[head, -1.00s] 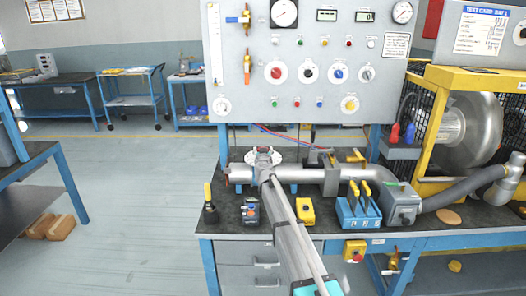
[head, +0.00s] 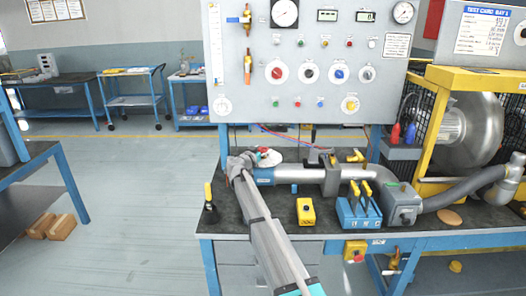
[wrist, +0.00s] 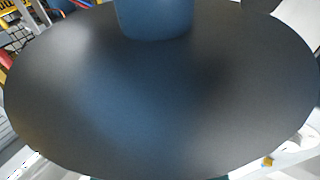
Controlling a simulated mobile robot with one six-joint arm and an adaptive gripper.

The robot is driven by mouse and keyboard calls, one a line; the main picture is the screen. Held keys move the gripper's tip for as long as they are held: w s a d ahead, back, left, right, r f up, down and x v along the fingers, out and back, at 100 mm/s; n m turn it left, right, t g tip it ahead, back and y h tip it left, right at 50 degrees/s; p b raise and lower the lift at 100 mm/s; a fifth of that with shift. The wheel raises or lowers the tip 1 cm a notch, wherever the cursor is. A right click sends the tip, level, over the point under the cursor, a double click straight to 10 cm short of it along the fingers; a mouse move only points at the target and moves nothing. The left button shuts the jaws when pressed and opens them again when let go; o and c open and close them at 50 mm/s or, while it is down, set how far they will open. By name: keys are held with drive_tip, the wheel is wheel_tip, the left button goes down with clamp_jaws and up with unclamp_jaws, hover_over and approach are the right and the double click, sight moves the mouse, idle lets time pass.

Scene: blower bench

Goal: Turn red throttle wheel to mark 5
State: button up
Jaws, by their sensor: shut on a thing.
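My gripper (head: 243,162) is at the left end of the horizontal pipe (head: 300,174) on the bench, seen from behind. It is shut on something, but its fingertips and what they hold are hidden. A small red part (head: 263,149) shows just to its right, above a white round plate (head: 270,158); I cannot tell whether it is the throttle wheel. No mark numbers are readable. A blue collar (head: 265,176) is on the pipe beside the gripper. In the wrist view a large dark oval surface (wrist: 160,105) fills most of the picture, with a blue cylinder (wrist: 153,18) at its top.
A yellow-handled tool (head: 208,200) stands at the bench's left edge. A yellow button box (head: 305,211) and a blue lever block (head: 358,211) stand in front of the pipe. The gauge panel (head: 390,105) rises behind. The caged blower (head: 470,130) is at right.

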drive_tip(key=shift+w, duration=0.1)
idle(0.4)
drive_tip(key=o, duration=1)
drive_tip(key=shift+s+a, duration=0.1)
drive_tip(key=shift+s, duration=0.1)
drive_tip(key=v, duration=1.1)
drive_tip(key=shift+s+a, duration=0.25)
drive_tip(key=shift+a, duration=0.05)
drive_tip(key=shift+d, duration=0.1)
